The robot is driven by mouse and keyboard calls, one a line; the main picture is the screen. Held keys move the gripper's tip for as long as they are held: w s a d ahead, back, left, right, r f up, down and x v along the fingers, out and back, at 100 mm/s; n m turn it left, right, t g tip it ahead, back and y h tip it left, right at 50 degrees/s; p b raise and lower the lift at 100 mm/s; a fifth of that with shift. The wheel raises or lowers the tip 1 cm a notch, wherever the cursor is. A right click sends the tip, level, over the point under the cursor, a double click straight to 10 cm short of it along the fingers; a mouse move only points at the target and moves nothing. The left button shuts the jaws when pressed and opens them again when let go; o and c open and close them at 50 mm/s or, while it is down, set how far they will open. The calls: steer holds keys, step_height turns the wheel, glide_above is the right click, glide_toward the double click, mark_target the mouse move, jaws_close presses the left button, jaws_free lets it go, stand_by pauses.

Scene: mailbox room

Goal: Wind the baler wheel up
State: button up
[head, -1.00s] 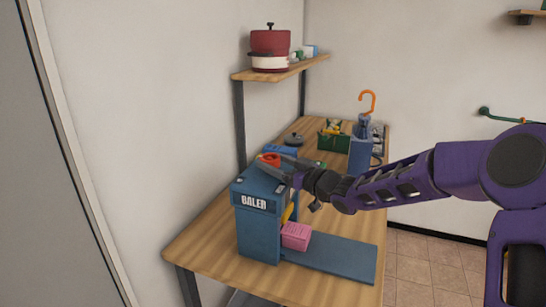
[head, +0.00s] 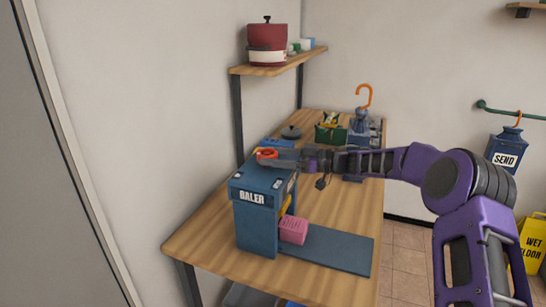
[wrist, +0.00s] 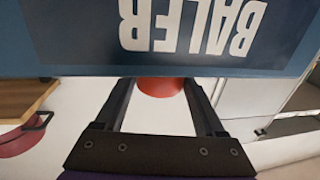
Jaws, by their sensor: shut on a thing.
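The blue baler (head: 262,222) stands on the wooden table with its "BALER" label facing front. Its red-orange wheel (head: 267,153) is on top, partly covered by my gripper. My gripper (head: 278,158) reaches in from the right, low over the baler's top, and is shut on the wheel. In the wrist view the baler's label (wrist: 190,25) shows upside down, and the red wheel (wrist: 160,88) lies between the two dark fingers. The fingertips are hidden behind the baler's edge there. A pink block (head: 293,229) sits at the baler's side opening, on the blue bed (head: 330,250).
A green box (head: 330,133) and a blue container with an orange hook (head: 362,118) stand farther back on the table. A wall shelf (head: 275,66) holds a red pot. A blue "SEND" box (head: 505,155) hangs at right, above a yellow wet-floor sign (head: 533,240).

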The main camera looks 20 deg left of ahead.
steer(key=shift+r, duration=0.1)
stand_by(0.3)
steer(key=o, duration=1.3)
steer(key=shift+o, duration=0.2)
steer(key=w+d, duration=0.1)
steer(key=d, duration=1.6)
steer(key=shift+w+d+b, duration=0.15)
steer(key=shift+w+b, duration=0.15)
steer(key=shift+w, duration=0.05)
